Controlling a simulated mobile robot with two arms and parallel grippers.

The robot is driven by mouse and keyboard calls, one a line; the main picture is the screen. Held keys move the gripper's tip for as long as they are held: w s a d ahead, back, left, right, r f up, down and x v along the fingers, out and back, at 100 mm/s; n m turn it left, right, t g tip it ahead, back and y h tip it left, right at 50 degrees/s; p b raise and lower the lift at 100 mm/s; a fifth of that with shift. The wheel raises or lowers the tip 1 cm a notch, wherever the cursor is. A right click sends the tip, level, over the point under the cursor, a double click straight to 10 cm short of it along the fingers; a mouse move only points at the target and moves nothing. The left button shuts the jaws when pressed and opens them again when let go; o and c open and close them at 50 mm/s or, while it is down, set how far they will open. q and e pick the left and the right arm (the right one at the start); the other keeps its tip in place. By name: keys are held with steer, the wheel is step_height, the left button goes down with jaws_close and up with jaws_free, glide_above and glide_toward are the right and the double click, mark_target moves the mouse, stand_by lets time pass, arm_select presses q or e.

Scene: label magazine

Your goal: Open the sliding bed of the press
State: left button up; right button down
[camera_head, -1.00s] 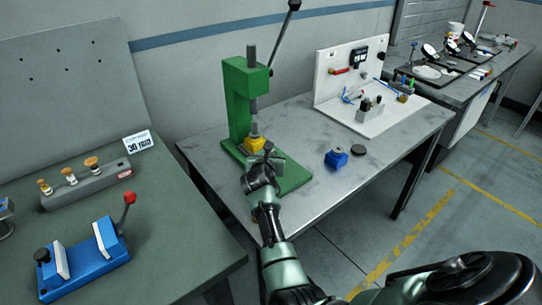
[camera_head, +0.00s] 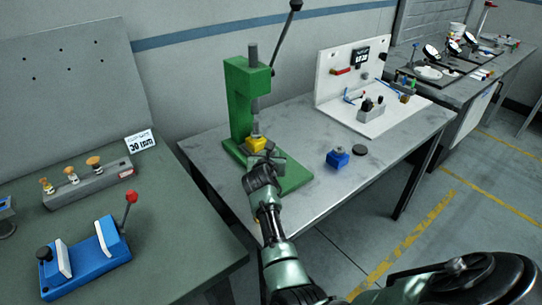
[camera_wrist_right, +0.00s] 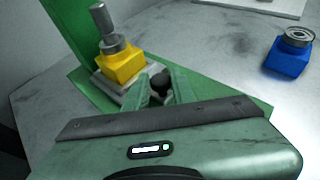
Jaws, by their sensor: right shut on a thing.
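The green press (camera_head: 238,98) stands on the grey table, with a yellow block (camera_head: 257,144) under its ram. The yellow block also shows in the right wrist view (camera_wrist_right: 121,65), sitting on the light grey sliding bed (camera_wrist_right: 134,92). A dark round knob (camera_wrist_right: 160,82) is at the near side of the bed. My right gripper (camera_head: 268,158) is at the front of the press. In the right wrist view my right gripper (camera_wrist_right: 165,86) has its green fingers shut on the knob, which partly hides between them. My left gripper is not in view.
The press lever (camera_head: 286,35) rises above. A blue clamp fixture (camera_head: 85,258) sits on the left bench.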

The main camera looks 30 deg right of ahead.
stand_by(0.8)
steer(key=shift+s, duration=0.1)
steer(key=s+p, duration=0.5)
steer(key=s, duration=0.1)
steer(key=s+p, duration=0.2)
steer(key=p, duration=0.1)
steer(key=shift+s+d+p, duration=0.35)
steer(key=shift+s+d, duration=0.05)
steer(key=shift+s, duration=0.5)
steer(key=shift+f, duration=0.1)
steer(key=c, duration=1.4)
jaws_free()
steer(key=shift+o, duration=0.8)
steer(key=shift+w, duration=0.15)
